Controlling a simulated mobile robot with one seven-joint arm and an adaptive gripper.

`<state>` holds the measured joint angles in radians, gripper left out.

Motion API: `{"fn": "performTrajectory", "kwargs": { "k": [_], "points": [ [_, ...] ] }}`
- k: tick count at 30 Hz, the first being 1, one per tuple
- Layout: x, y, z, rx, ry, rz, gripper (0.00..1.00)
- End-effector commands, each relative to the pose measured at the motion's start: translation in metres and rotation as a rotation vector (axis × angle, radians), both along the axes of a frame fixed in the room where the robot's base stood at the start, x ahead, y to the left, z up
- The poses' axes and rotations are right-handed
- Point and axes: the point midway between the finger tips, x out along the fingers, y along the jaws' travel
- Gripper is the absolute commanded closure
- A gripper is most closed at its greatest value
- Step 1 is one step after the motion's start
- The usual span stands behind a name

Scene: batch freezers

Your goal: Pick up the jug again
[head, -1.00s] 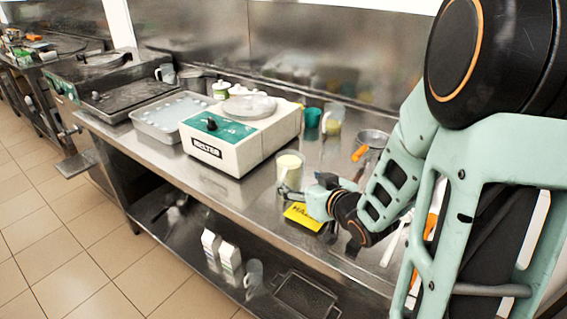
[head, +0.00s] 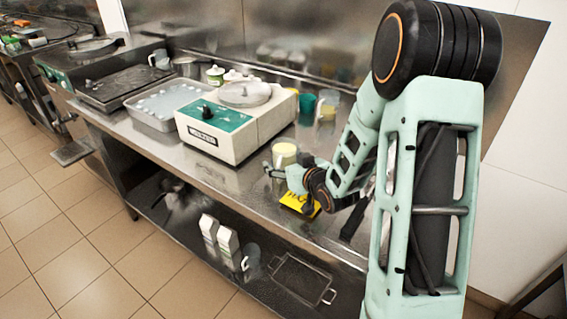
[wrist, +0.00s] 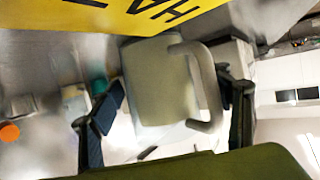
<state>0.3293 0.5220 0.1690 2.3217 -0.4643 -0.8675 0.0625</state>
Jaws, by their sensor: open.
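The jug (head: 284,150) is clear with pale yellow contents and stands upright on the steel counter (head: 240,182). My gripper (head: 277,171) is at its near side, low down, and partly covers it. In the wrist view the jug (wrist: 158,82) lies between my two open fingers (wrist: 168,112). Its handle (wrist: 209,85) is on the right, close to the right finger. Gaps show on both sides, and I cannot tell if either finger touches the jug.
The white melter (head: 240,128) stands left of the jug. A teal cup (head: 306,106) and another jug (head: 327,108) stand behind. Cartons (head: 218,234) sit on the lower shelf.

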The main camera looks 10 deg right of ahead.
Motion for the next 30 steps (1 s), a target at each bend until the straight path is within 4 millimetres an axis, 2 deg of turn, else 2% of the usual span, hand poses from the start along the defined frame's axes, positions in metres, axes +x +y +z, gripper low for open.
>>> {"fn": "performTrajectory", "kwargs": {
  "k": [8,24,30],
  "points": [
    [0.0023,0.0005,-0.0014,0.000,0.001,0.000,0.29],
    [0.0028,0.0005,0.0002,0.001,-0.003,0.000,0.86],
    [0.0028,0.0006,0.0002,0.001,-0.003,0.000,0.86]
  ]
}}
